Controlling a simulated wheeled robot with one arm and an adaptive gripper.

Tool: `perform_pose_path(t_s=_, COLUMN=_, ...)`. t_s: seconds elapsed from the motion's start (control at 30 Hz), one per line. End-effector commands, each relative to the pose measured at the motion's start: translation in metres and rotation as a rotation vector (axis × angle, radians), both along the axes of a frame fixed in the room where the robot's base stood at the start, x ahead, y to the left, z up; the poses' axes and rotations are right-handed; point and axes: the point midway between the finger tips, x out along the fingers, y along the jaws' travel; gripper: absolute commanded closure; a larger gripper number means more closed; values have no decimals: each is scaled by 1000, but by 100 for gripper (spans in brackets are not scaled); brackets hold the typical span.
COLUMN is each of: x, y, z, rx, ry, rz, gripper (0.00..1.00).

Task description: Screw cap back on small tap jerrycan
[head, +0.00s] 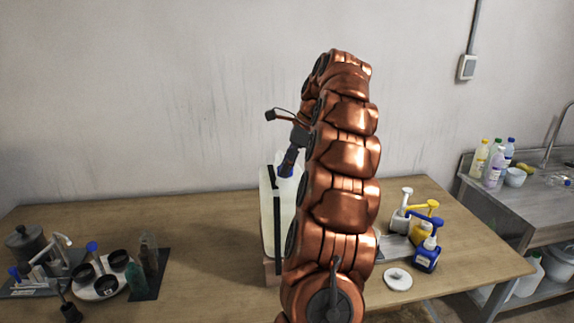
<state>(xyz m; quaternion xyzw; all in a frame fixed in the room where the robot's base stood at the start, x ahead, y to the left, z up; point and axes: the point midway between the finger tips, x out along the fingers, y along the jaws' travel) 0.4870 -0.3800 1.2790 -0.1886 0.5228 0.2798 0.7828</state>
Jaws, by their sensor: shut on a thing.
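A tall translucent whitish jerrycan (267,228) with a dark vertical strip stands on the wooden table, left of my copper arm. The arm covers its right side. My gripper (287,163), dark with a blue part at its lower end, points down over the jerrycan's top. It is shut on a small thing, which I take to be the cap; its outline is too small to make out. I cannot tell whether the cap touches the neck. The jerrycan's tap is not visible.
At left are a grey pot (27,243), a round tray (101,288) with dark cups, and bottles on a dark mat. At right are pump bottles, including a blue one (427,254), and a white ring (398,279). A side bench (500,207) holds more bottles.

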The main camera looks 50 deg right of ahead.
Motion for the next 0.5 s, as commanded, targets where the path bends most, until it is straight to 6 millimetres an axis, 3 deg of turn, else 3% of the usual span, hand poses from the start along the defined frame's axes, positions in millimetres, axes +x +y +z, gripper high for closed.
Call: perform_pose_path(t_s=0.5, x=-1, y=2, z=-1, rx=1, ry=1, rz=-84, gripper=94)
